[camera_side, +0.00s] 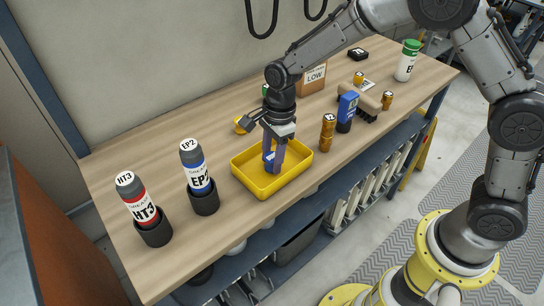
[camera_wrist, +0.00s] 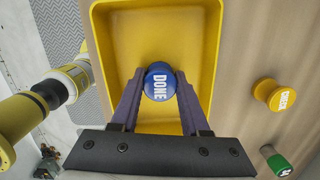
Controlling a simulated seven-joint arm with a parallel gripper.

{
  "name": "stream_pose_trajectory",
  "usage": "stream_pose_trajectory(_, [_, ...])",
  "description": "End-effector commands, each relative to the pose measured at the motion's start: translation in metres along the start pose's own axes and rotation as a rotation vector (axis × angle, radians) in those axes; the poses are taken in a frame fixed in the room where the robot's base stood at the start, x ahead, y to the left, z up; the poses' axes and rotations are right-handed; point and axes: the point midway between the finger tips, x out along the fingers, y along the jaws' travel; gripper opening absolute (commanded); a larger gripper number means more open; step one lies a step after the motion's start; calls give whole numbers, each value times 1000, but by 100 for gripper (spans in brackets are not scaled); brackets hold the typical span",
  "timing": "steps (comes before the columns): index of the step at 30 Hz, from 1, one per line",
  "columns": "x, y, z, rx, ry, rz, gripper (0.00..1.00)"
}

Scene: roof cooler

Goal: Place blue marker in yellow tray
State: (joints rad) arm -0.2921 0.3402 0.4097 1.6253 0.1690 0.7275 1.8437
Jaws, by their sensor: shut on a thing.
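The blue marker, a round-topped piece labelled DONE, shows in the wrist view (camera_wrist: 159,84) between the two fingertips. My gripper (camera_wrist: 159,90) is shut on it. The yellow tray (camera_wrist: 150,17) lies beneath, and the marker is within its walls as seen from above. In the side view my gripper (camera_side: 272,162) points down into the yellow tray (camera_side: 283,183), with the marker (camera_side: 268,156) partly hidden by the fingers. I cannot tell whether the marker touches the tray floor.
A yellow CHECK marker (camera_wrist: 283,95) and a green piece (camera_wrist: 277,160) stand beside the tray. Two grease tubes, HT3 (camera_side: 140,205) and EP2 (camera_side: 197,172), stand in black cups left of it.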

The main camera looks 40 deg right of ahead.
Motion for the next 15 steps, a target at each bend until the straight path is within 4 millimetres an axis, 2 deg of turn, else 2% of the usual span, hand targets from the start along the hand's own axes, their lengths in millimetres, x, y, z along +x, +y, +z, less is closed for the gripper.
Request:
stream_pose_trajectory(4, [4, 0, 0, 0, 0, 0, 0])
stream_pose_trajectory(5, [3, 0, 0, 0, 0, -1, 51])
stream_pose_trajectory(9, [3, 0, 0, 0, 0, 0, 76])
stream_pose_trajectory(15, [3, 0, 0, 0, 0, 0, 76])
